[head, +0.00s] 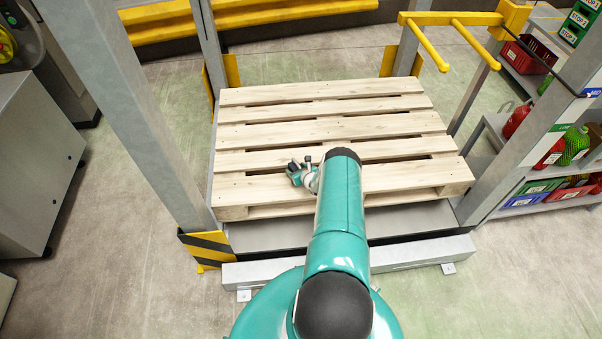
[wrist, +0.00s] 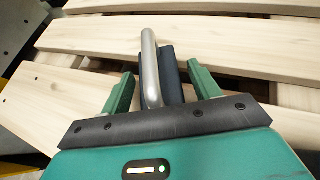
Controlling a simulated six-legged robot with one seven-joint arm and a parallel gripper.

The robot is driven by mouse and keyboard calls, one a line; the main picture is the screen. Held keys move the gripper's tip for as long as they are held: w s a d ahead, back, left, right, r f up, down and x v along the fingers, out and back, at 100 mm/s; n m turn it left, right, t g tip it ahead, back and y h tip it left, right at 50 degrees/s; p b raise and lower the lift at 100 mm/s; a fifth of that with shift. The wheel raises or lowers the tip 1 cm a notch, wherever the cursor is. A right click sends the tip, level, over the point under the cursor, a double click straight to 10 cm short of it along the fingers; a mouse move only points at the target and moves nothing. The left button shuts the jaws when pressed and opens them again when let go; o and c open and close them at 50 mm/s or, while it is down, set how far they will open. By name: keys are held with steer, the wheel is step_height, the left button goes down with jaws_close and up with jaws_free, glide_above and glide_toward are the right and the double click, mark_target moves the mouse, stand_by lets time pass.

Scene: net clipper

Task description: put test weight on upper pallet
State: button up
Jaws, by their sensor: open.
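The wooden pallet (head: 320,108) lies level on a grey platform inside a metal frame; its pale slats also fill the wrist view (wrist: 245,48). The test weight (wrist: 150,65) shows in the wrist view as a rounded grey metal handle with a dark blue body behind it. My gripper (wrist: 161,77) is open, with one green finger on each side of the weight and visible gaps. In the head view my gripper (head: 299,174) is over the pallet's near half, left of centre. The weight's underside is hidden, so I cannot tell whether it touches the slats.
Grey posts (head: 140,110) flank the pallet, with a yellow-black guard (head: 208,248) at the near left. A yellow fork-like bar (head: 432,48) juts in at the upper right.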

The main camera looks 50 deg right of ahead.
steer(key=v, duration=1.2)
steer(key=w+a+r+n+y, duration=0.3)
steer(key=w+a+r+n, duration=0.15)
steer(key=r, duration=0.45)
steer(key=w+a+r+n+y, duration=0.3)
steer(key=w+a+r+n, duration=0.15)
steer(key=r, duration=0.45)
steer(key=w+a+r+n+y, duration=0.2)
steer(key=w+a+r+n, duration=0.3)
steer(key=r, duration=0.4)
steer(key=a+r+n+g+y, duration=0.25)
steer(key=a+r+n, duration=0.25)
steer(key=a+r, duration=0.55)
steer(key=s+a+r+n+g, duration=0.5)
steer(key=s+a+r+n, duration=0.6)
steer(key=a+r, duration=0.4)
steer(key=s+a+r+n+h, duration=0.2)
steer(key=s+r+n+h, duration=0.1)
steer(key=s, duration=0.6)
steer(key=s+a+r+n+t+h, duration=0.1)
steer(key=s+a+r+n+h, duration=0.1)
steer(key=s+n, duration=0.4)
steer(key=s+r+h, duration=0.1)
steer(key=s+r, duration=0.1)
steer(key=s, duration=0.2)
steer(key=shift+s+n+h, duration=0.25)
steer(key=shift+n+h, duration=0.05)
steer(key=shift+h, duration=0.05)
